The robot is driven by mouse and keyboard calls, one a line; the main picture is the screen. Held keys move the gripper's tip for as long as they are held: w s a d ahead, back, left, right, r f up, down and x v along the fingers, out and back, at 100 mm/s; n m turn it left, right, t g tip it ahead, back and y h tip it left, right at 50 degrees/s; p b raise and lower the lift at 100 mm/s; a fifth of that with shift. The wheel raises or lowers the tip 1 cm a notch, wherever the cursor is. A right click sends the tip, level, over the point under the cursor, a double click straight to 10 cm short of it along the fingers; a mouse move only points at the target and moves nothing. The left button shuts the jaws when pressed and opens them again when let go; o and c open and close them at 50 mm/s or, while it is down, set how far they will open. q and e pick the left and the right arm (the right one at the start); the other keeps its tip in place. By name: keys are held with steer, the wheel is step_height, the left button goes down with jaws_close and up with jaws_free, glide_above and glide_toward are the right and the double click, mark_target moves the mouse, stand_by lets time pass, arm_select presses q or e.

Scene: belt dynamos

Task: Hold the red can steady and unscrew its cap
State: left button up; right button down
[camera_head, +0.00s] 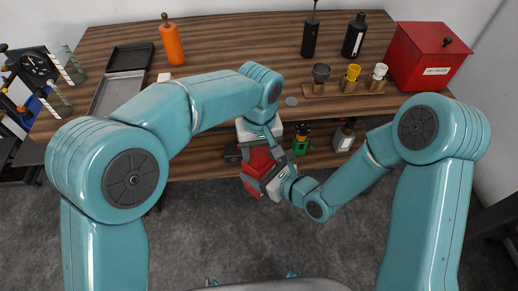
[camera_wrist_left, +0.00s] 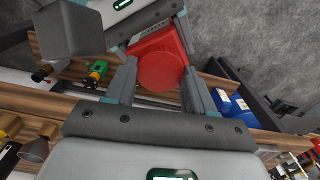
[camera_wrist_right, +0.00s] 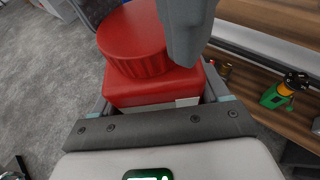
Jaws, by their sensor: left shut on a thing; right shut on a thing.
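The red can (camera_head: 257,160) is held in the air in front of the shelf's near edge, partly hidden by my grippers. Its wide, ribbed red cap (camera_wrist_right: 132,38) sits on the boxy red body (camera_wrist_right: 150,88) in the right wrist view. My right gripper (camera_wrist_right: 155,100) is shut on the body. My left gripper (camera_head: 258,145) reaches in from above and is shut on the cap; a grey finger of it lies against the cap's side in the right wrist view. The cap's round top (camera_wrist_left: 160,70) shows between the left fingers in the left wrist view. I cannot see whether the cap is loosened.
The wooden bench top holds an orange bottle (camera_head: 171,42), dark bottles (camera_head: 354,37), a small rack of cups (camera_head: 345,88), a grey tray (camera_head: 114,92) and a red box (camera_head: 428,60). A green item (camera_head: 302,145) stands on the lower shelf beside the can. The floor in front is clear.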

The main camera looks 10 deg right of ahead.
arm_select(q)
steer(key=n, duration=0.5)
steer(key=shift+w+r, duration=0.1)
steer(key=shift+w, duration=0.05)
steer(key=n, duration=0.5)
steer(key=shift+d+n, duration=0.1)
steer(key=shift+n, duration=0.2)
steer(key=n, duration=0.5)
steer(key=shift+d, duration=0.1)
steer(key=n, duration=0.6)
steer(key=shift+s+d, duration=0.15)
steer(key=shift+s, duration=0.05)
steer(key=shift+r, duration=0.2)
steer(key=shift+r, duration=0.9)
steer(key=shift+a, duration=0.2)
